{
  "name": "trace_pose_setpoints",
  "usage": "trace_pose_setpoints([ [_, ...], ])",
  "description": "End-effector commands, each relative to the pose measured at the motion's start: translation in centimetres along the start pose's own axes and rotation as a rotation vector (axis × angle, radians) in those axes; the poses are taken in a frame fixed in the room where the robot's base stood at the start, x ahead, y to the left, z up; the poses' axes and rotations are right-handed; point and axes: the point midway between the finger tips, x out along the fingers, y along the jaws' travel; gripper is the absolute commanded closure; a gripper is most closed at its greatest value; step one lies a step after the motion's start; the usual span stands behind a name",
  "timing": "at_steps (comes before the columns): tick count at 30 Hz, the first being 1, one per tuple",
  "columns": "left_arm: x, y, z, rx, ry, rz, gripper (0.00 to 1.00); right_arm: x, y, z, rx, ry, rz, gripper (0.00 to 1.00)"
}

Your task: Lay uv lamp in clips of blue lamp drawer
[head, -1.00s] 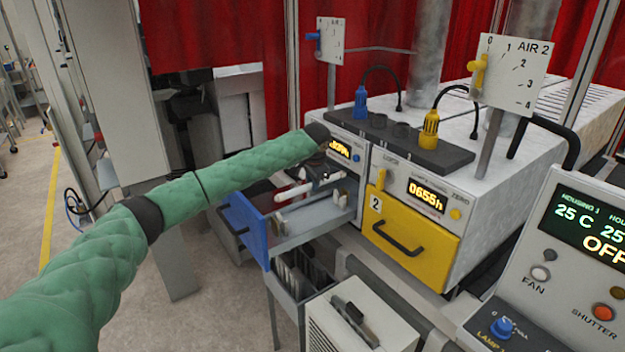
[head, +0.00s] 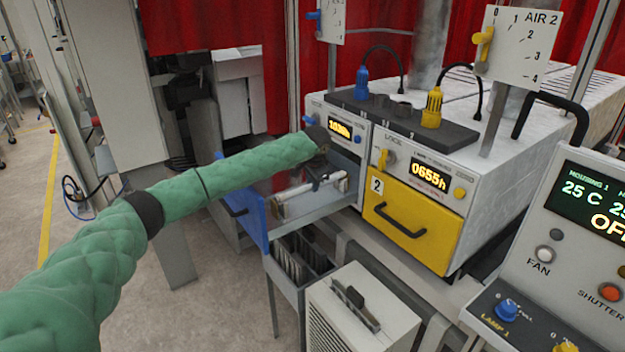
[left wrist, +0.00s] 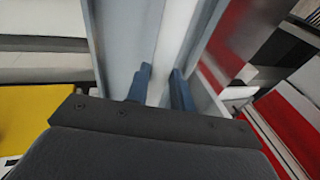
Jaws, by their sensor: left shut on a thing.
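The blue lamp drawer (head: 255,222) is pulled out from the left housing, its blue front facing left. The UV lamp (head: 296,201), a pale tube, lies lengthwise at the drawer, low over or in the clips; whether it is seated in them I cannot tell. My left gripper (head: 323,178) is above the drawer, pointing down, shut on the lamp. In the left wrist view the two dark blue fingers (left wrist: 160,88) stand on either side of the white tube (left wrist: 176,40), between the grey drawer walls. The clips are mostly hidden. My right gripper is not in view.
The yellow drawer (head: 412,224) of the second housing is closed, right of the blue one. A slotted grey bin (head: 299,258) stands below the blue drawer. A white box with a handle (head: 358,312) is in front, and a control panel (head: 560,260) at right.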

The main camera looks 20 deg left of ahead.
Motion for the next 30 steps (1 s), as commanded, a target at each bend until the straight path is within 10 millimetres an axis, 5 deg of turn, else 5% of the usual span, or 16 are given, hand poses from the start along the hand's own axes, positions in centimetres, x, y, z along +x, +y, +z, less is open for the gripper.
trace_pose_setpoints([
  [13,0.7,0.2,0.1,0.0,0.001,0.0,0.95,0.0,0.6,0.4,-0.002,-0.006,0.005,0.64],
  [14,0.7,0.2,0.1,0.0,0.001,0.0,0.75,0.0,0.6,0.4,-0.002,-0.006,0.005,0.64],
  [18,0.7,0.2,0.1,0.0,0.001,0.0,0.51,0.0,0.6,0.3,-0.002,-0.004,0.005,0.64],
  [30,0.3,0.2,0.1,-0.001,0.002,0.0,0.51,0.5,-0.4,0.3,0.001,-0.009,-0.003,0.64],
])
